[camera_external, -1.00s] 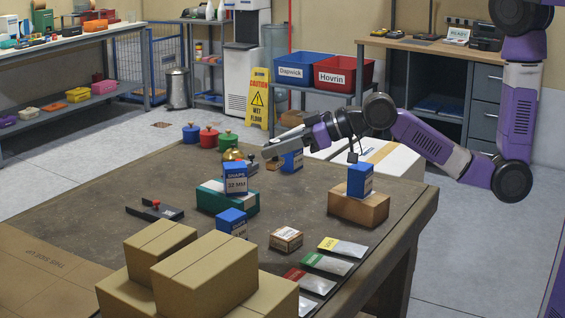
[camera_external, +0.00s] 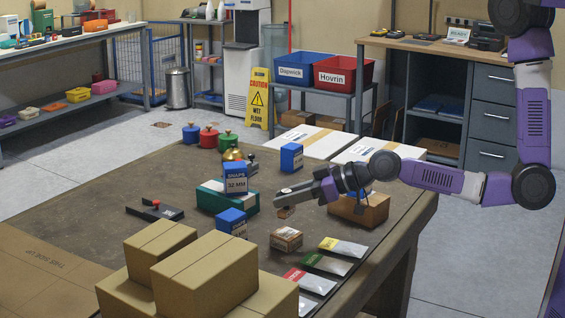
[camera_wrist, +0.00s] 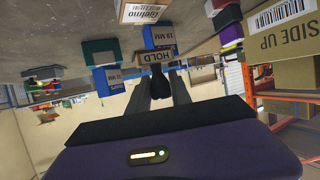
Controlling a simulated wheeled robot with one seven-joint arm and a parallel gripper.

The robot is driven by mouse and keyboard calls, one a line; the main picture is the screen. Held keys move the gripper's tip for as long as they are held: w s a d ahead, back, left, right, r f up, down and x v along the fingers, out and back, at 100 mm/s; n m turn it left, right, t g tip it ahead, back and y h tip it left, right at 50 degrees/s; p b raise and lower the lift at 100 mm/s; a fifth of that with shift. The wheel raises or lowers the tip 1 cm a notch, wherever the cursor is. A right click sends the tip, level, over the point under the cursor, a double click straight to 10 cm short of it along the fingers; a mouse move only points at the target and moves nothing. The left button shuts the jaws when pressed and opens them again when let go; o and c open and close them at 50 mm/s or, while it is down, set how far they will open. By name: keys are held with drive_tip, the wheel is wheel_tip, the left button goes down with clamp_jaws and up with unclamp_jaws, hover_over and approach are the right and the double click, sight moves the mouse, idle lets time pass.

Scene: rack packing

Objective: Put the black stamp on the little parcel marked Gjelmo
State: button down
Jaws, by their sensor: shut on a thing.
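My gripper (camera_external: 282,199) is above the table and shut on a stamp with a small wooden base (camera_external: 285,212). In the wrist view, the fingers (camera_wrist: 161,82) close around its black handle, and the base reads HOLD (camera_wrist: 155,57). The little parcel (camera_external: 286,239) is a small cardboard box lying on the table, below and slightly nearer the camera than the stamp. Its label reads Gjelmo (camera_wrist: 143,13) in the wrist view, at the top edge. The stamp is held apart from the parcel.
A blue box (camera_external: 231,222) stands left of the parcel, and a green box (camera_external: 244,205) with a blue SNAPS box (camera_external: 235,179) on it stands behind. A brown carton (camera_external: 372,212) is right, partly behind my arm. Flat packets (camera_external: 326,264) lie in front.

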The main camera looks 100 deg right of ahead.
sight(292, 213)
drive_tip(key=shift+f, duration=2.35)
drive_tip(key=shift+f, duration=0.2)
drive_tip(key=c, duration=1.2)
unclamp_jaws()
drive_tip(key=shift+o, duration=0.2)
drive_tip(key=shift+r, duration=0.15)
